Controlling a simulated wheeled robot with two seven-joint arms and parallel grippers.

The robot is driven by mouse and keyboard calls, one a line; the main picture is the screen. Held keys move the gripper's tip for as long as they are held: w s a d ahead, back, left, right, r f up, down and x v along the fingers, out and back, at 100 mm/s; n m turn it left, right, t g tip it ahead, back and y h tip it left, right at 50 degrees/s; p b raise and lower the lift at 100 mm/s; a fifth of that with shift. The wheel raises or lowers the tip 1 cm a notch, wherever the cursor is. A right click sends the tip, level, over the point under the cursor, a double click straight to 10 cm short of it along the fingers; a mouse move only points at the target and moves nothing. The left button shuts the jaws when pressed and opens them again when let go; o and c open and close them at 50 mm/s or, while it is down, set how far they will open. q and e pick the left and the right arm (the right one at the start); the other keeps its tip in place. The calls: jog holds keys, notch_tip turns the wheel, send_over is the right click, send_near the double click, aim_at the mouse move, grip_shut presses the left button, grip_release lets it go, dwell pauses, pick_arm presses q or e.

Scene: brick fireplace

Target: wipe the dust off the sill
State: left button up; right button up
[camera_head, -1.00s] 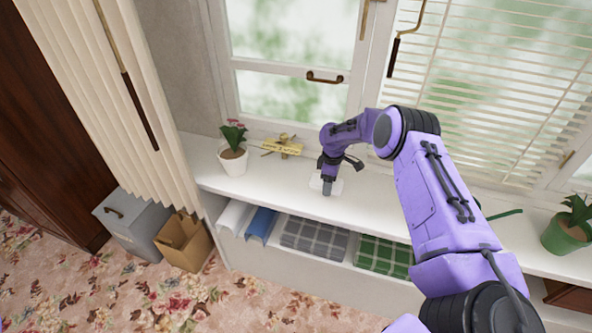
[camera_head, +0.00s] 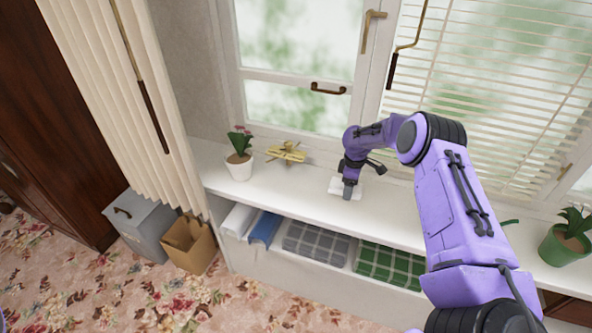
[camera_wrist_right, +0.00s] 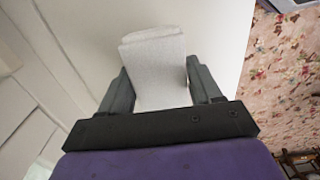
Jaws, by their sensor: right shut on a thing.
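The white sill (camera_head: 290,192) runs below the windows. My right gripper (camera_head: 349,190) points down at the middle of the sill and is shut on a folded white cloth (camera_head: 338,187). In the right wrist view the cloth (camera_wrist_right: 155,65) sits between both fingers of the gripper (camera_wrist_right: 160,90), over the pale sill (camera_wrist_right: 215,35). The cloth looks to be at the sill surface, but I cannot tell how firmly it touches. No dust can be made out in these frames. My left gripper is not in view.
A potted flower (camera_head: 239,165) and a yellow toy plane (camera_head: 287,153) stand on the sill to the left. A green potted plant (camera_head: 566,245) stands at the right. A shelf below holds folded cloths (camera_head: 317,243). A cardboard box (camera_head: 189,246) and a grey box (camera_head: 138,225) stand on the floor.

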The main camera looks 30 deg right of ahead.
jog(key=shift+r+p, duration=1.65)
jog(key=shift+r, duration=0.7)
